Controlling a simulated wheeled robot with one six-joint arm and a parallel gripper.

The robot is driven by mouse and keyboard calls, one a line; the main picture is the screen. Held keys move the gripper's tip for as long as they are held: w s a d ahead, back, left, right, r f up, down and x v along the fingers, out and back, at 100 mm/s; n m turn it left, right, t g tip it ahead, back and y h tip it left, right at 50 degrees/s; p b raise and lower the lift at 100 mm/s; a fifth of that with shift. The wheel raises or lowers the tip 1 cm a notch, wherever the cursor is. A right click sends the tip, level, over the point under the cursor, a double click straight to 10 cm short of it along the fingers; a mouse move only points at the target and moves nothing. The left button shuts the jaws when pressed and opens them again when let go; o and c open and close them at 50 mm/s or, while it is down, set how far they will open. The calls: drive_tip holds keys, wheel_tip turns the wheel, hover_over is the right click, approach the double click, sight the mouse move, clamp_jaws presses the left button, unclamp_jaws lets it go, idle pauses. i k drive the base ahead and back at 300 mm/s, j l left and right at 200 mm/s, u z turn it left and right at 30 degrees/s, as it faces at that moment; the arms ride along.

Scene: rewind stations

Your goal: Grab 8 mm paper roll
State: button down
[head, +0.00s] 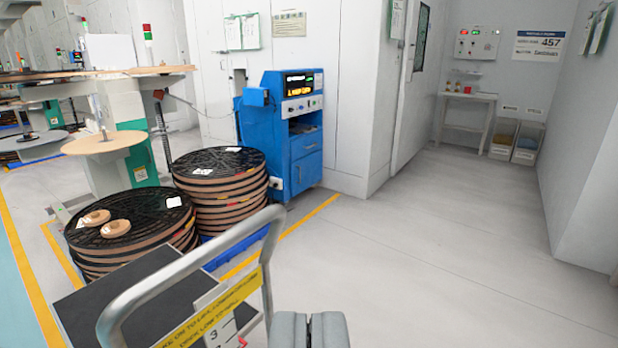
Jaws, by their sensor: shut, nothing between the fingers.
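Two small tan paper rolls lie on the black top of the front stack of reels. One roll (94,218) is farther back, and the other roll (116,228) is just in front of it to the right. I cannot read a width on either. My gripper (310,320) shows at the bottom edge, grey, with its fingers together and empty. It is far to the right of the rolls and apart from them. Its lower part is cut off by the frame.
A cart with a grey handle (190,262) and dark deck (125,300) stands between my gripper and the front reel stack (150,225). A second stack (218,165) and a blue cabinet (290,140) stand behind. A winding machine (115,140) is at left. Open floor (430,230) lies right.

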sight(95, 218)
drive_tip(key=u, duration=1.25)
drive_tip(key=i+j+u, duration=0.35)
drive_tip(key=i+j, duration=0.15)
drive_tip(key=j, duration=0.2)
drive_tip(key=i+j+u, duration=0.35)
drive_tip(key=i+j, duration=0.2)
drive_tip(key=i+j+u, duration=0.3)
drive_tip(key=i, duration=0.3)
drive_tip(key=i+z, duration=0.15)
drive_tip(key=i, duration=0.4)
drive_tip(key=i+j+z, duration=0.2)
drive_tip(key=i, duration=0.4)
drive_tip(key=i+z, duration=0.15)
drive_tip(key=i, duration=0.4)
drive_tip(key=i+l+z, duration=0.1)
drive_tip(key=i+z, duration=0.65)
drive_tip(key=i+j+z, duration=0.15)
drive_tip(key=i+z, duration=0.25)
drive_tip(key=i+j+z, duration=0.25)
drive_tip(key=i+z, duration=0.55)
drive_tip(key=i+j+z, duration=0.25)
drive_tip(key=i+z, duration=0.15)
drive_tip(key=i, duration=0.05)
